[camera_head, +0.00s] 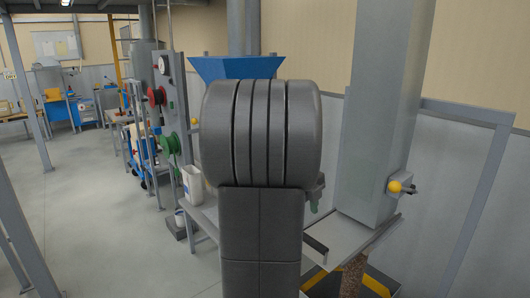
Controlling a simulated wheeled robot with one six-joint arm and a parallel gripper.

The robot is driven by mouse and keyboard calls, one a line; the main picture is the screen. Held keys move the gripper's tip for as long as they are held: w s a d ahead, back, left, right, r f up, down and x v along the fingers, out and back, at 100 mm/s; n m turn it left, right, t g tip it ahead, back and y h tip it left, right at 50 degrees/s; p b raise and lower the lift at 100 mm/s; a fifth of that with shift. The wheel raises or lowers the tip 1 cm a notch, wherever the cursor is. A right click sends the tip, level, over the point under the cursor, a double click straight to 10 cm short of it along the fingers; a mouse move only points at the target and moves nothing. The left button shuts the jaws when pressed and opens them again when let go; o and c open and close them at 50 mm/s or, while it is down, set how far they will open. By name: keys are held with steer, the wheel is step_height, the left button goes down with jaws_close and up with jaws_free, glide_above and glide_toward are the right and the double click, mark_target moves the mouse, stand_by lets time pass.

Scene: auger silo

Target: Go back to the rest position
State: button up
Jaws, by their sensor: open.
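My own dark grey arm, a thick ribbed joint above a broad link, fills the middle of the head view. My gripper does not show in this view; the arm hides what lies behind it. The task names no object to handle.
A tall grey column (377,110) with a yellow ball knob (395,186) stands right of the arm. A blue hopper (235,67) shows behind it. A white jug (192,184) stands close left. A grey rail frame (490,190) is at right. The floor (90,220) at left is clear.

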steer(key=f, duration=0.3)
steer(key=d+f, duration=0.1)
steer(key=f, duration=0.2)
steer(key=w+f, duration=0.1)
steer(key=f, duration=0.2)
steer(key=shift+d+f+p, duration=0.3)
steer(key=shift+f+p, duration=0.05)
steer(key=shift+w+d+r, duration=0.15)
steer(key=shift+w+d, duration=0.1)
steer(key=shift+w, duration=0.05)
